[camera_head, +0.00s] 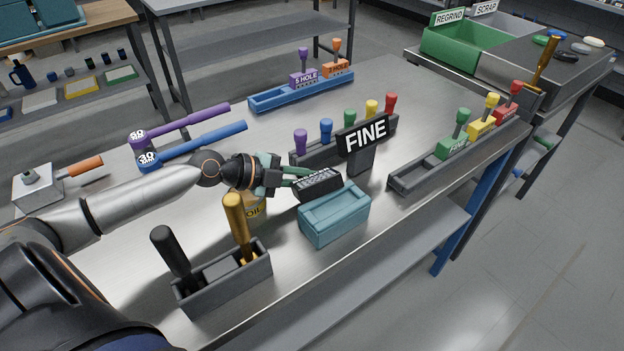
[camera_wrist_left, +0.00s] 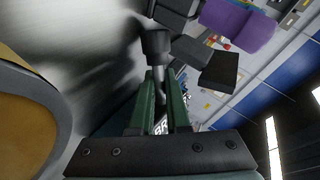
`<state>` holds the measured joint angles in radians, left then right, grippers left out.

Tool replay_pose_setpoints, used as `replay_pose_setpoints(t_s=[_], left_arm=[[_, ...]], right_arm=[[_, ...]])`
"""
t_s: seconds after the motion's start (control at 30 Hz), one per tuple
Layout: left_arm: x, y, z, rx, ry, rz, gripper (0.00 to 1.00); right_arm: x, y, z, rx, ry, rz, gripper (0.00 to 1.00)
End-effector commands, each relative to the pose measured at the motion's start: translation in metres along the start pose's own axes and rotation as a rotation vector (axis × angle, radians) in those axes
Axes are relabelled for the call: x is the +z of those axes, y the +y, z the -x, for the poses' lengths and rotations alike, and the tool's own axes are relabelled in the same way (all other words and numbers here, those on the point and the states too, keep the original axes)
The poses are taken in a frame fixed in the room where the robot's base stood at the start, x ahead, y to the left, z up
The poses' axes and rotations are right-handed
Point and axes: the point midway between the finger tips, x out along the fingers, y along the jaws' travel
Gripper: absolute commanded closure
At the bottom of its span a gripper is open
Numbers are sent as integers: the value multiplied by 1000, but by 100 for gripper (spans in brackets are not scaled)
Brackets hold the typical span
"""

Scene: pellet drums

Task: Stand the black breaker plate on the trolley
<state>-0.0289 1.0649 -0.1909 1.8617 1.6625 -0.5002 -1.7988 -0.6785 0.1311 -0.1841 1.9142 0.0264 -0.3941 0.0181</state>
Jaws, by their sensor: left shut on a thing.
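My left gripper (camera_head: 285,178) is shut on a dark block with small pale lettering (camera_head: 320,182). It holds the block tilted, just above and beside the teal box (camera_head: 335,215). In the left wrist view the green fingers (camera_wrist_left: 161,105) close around a dark stem with a wider dark end (camera_wrist_left: 156,42). I cannot tell if this is the black breaker plate. A black handle (camera_head: 172,252) stands beside a gold one (camera_head: 238,225) in a dark rack at the front; its lower part is hidden. The trolley (camera_head: 575,75) is at the upper right.
A FINE sign (camera_head: 366,138) stands close behind the held block. A rack of coloured handles (camera_head: 320,150) stands behind it, and another (camera_head: 410,180) lies to the right. Purple and blue wrenches (camera_head: 195,118) lie left. Green and grey bins (camera_head: 462,45) and several discs are on the trolley.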

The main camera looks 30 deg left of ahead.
Motion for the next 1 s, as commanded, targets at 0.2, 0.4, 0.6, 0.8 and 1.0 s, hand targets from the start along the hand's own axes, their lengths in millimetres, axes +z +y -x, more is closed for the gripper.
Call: replay_pose_setpoints(t_s=[0.2,0.4,0.6,0.8,1.0], left_arm=[[-6,-11,5,-6,2,-3,100],[-23,-33,14,-6,4,-8,100],[-60,-56,14,-12,7,-11,100],[-106,-72,7,-13,12,-9,100],[-144,-79,-6,-12,11,-6,100]], right_arm=[[2,0,-2,0,0,0,33],[3,0,-2,0,-1,0,33],[-1,0,1,0,-1,0,33],[-3,0,3,0,0,0,33],[-4,0,4,0,0,0,33]])
